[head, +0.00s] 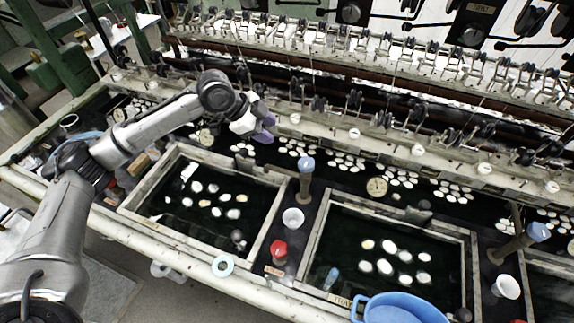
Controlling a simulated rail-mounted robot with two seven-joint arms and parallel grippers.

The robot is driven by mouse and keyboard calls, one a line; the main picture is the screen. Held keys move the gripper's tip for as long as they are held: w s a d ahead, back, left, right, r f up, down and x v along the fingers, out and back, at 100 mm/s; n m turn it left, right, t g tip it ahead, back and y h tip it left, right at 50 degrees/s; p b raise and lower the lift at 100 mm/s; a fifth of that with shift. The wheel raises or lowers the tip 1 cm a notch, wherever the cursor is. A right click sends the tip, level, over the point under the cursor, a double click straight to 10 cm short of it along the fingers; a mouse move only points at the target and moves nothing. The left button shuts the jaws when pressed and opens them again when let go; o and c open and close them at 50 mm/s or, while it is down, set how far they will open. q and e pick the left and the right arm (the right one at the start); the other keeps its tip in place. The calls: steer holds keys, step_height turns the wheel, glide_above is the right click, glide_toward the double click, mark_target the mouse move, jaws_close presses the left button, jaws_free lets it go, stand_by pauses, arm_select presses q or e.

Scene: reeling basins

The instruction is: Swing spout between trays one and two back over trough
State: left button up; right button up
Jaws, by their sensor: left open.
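The pipe-like spout (305,185) between the two framed trays has a brown shaft and a blue end; from this angle I cannot tell exactly which way it points. The left tray (152,182) and the middle tray (394,219) hold dark water and several white cocoons. The trough (335,185) is the long dark strip of water behind the trays, with clusters of cocoons. My left gripper (266,128) is open, with purple fingertips, above the back of the trough, behind and left of the spout and apart from it. My right gripper is out of view.
A white cup (293,218) and a red knob (279,249) stand near the spout's foot. A blue basin (400,308) is at the front. A second blue-ended spout (521,241) is at the right. Reeling machinery (420,55) lines the back.

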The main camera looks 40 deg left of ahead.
mark_target(281, 169)
arm_select(q)
steer(key=d+f+m, duration=0.1)
steer(key=f, duration=0.3)
steer(key=d+f+m+g+b, duration=0.1)
steer(key=f, duration=0.4)
steer(key=w+d+f+g+y+b, duration=0.1)
steer(key=f, duration=0.4)
steer(key=shift+f+m, duration=0.25)
steer(key=shift+m, duration=0.15)
steer(key=shift+c, duration=0.3)
jaws_close()
